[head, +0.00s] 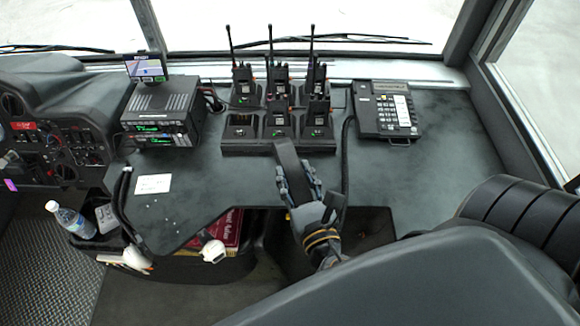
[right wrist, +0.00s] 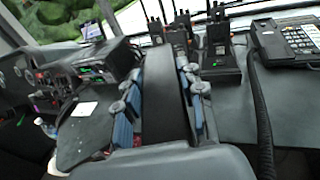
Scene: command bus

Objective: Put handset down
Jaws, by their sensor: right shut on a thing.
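The black handset (head: 287,160) is held in my right gripper (head: 298,182), above the front edge of the dark desk. The gripper's blue-padded fingers lie along both sides of it. In the right wrist view the handset (right wrist: 166,100) runs lengthwise between the fingers (right wrist: 160,95). The desk phone (head: 385,110), with keypad and small display, sits on the desk to the right, apart from the handset. Its dark cord (head: 345,160) drops from its left side over the desk edge. I cannot see my left gripper.
Several two-way radios stand in a black charger (head: 278,145) just beyond the handset, their antennas upright. A black radio unit (head: 160,110) with a small screen (head: 146,67) stands to the left. The desk is clear right of the cord. A seat back (head: 420,285) fills the lower right.

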